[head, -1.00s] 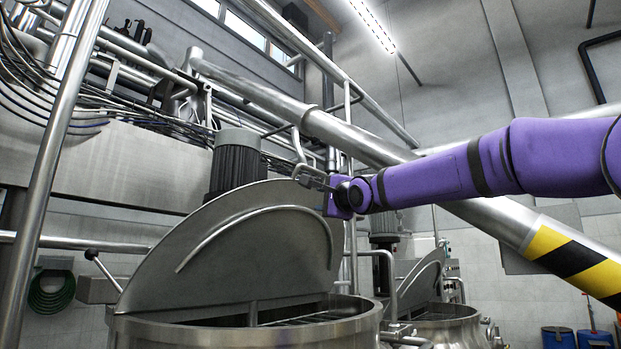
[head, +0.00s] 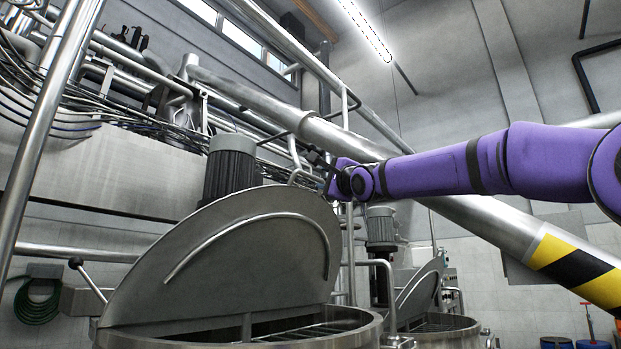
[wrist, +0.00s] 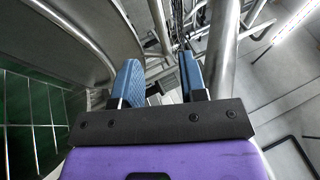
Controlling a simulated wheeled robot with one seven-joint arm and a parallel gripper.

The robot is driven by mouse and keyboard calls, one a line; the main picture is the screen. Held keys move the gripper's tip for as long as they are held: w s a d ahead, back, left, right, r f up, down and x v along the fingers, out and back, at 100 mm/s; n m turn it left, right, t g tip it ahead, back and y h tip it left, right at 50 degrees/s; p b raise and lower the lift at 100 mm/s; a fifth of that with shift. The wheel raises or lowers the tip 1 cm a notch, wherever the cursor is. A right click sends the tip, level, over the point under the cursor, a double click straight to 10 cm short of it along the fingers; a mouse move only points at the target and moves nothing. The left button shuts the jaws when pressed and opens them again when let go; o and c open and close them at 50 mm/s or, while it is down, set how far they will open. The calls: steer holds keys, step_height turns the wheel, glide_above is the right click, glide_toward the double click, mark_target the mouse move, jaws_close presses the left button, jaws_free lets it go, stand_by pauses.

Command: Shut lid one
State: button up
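The near mixer's lid (head: 225,262) is a large grey metal half-disc with a curved bar on its face. It stands raised, tilted up from the rim of the near vat (head: 350,336). My gripper (head: 318,165) is by the lid's upper right edge in the head view, and its fingers are hard to make out there. In the wrist view, its two blue fingers (wrist: 160,78) are apart with nothing visibly held between them. A broad grey metal surface, probably the lid (wrist: 75,40), is left of the fingers. I cannot tell whether they touch it.
A grey motor (head: 231,168) stands behind the lid. A second mixer with a raised lid (head: 418,292) is at the right. A thick diagonal pipe (head: 480,218) with yellow-black stripes runs behind my arm. A black-knobbed lever (head: 88,278) is left of the lid.

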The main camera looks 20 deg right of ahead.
mark_target(312, 177)
steer(key=shift+x, duration=1.75)
steer(key=shift+w+a+r, duration=0.15)
steer(key=shift+w+r, duration=0.15)
steer(key=shift+w, duration=0.2)
steer(key=shift+x, duration=2.1)
jaws_close()
